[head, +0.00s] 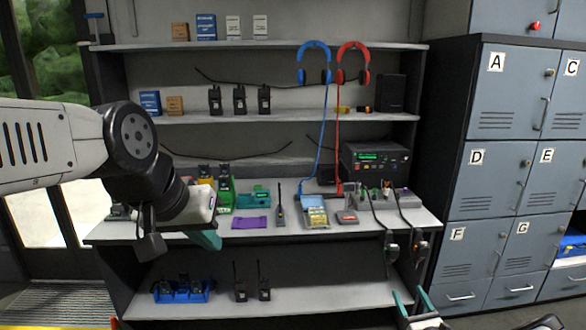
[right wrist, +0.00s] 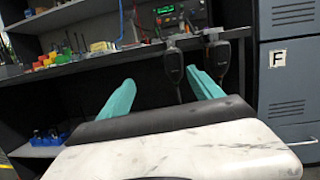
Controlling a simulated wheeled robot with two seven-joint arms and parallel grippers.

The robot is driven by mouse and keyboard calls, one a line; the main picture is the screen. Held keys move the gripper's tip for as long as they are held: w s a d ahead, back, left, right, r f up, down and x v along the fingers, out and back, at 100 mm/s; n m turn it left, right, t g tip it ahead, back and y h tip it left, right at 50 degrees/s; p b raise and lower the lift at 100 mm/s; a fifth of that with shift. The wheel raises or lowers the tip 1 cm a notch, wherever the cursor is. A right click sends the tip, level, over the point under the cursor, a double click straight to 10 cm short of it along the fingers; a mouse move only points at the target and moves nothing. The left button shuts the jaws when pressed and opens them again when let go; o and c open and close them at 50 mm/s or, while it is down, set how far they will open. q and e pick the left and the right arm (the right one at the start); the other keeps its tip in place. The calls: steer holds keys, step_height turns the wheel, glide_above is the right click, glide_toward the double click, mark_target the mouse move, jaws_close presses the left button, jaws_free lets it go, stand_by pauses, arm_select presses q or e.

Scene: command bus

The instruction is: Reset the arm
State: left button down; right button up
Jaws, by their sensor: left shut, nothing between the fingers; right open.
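My left arm comes in from the left in the head view, bent down at the wrist. My left gripper (head: 212,242) is shut and empty, with its teal fingers by the front edge of the worktop (head: 263,236). My right gripper (head: 415,297) is low at the bottom right of the head view, in front of the shelf unit. In the right wrist view its two teal fingers (right wrist: 160,84) stand wide apart with nothing held. Beyond them, two black handheld microphones (right wrist: 173,68) hang below the worktop's edge.
The worktop holds a purple pad (head: 250,222), a radio with a green display (head: 375,160) and small devices. Blue headphones (head: 314,62) and red headphones (head: 352,64) hang above. Grey lettered lockers (head: 505,90) stand at the right. A blue tray (head: 180,292) is on the lower shelf.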

steer(key=w+a+r+n+g+y, duration=0.3)
steer(key=a+r+n+g+y, duration=0.5)
steer(key=a+r+n+y, duration=0.7)
steer(key=s+a+r+n+g+h, duration=0.2)
steer(key=s+a+r+n+g, duration=0.1)
steer(key=a+r+g, duration=0.3)
steer(key=s+a+r+n+g+h, duration=0.2)
steer(key=s+a+r+n+g, duration=0.15)
steer(key=r, duration=0.45)
steer(key=s+a+r+n+g+h, duration=0.1)
steer(key=s+a+r+n+h, duration=0.2)
steer(key=s+r, duration=0.25)
steer(key=s+a+r+n+g+h, duration=0.1)
steer(key=s+a+r+n+h, duration=0.2)
steer(key=s, duration=0.4)
steer(key=s+d+r+n+t+h, duration=0.2)
steer(key=s+r+n, duration=0.1)
steer(key=s, duration=0.4)
steer(key=s+d+r+n+t+h, duration=0.2)
steer(key=s+r+n+t+h, duration=0.1)
steer(key=s+r, duration=0.3)
steer(key=shift+s+n+h, duration=0.3)
steer(key=shift+s+n, duration=0.15)
steer(key=shift+s, duration=0.5)
steer(key=shift+d, duration=0.1)
